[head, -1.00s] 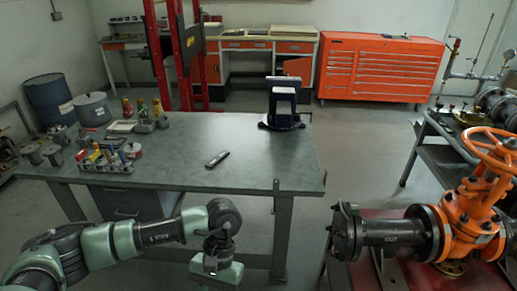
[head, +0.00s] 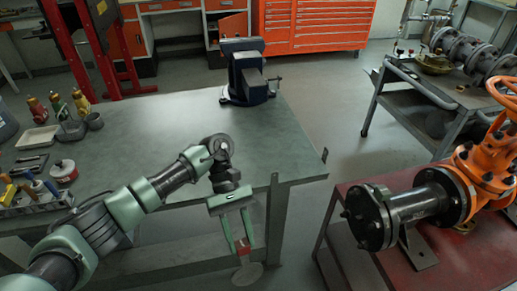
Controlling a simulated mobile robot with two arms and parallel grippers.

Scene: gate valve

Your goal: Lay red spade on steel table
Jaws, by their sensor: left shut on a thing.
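My left gripper (head: 240,245) points down in front of the near edge of the grey-green steel table (head: 285,140). It is shut on the red spade (head: 243,250), whose small red part shows between the fingertips. A round grey disc (head: 247,277) hangs below the red part, lower than the tabletop in the picture. The spade is apart from the tabletop. My right gripper is out of view.
A dark blue vise (head: 247,78) stands at the table's far right corner. Bottles (head: 80,101) and a tool tray (head: 35,198) are at the left. The table's middle and right look clear. A red-topped stand (head: 460,265) with an orange valve (head: 485,170) is at the right.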

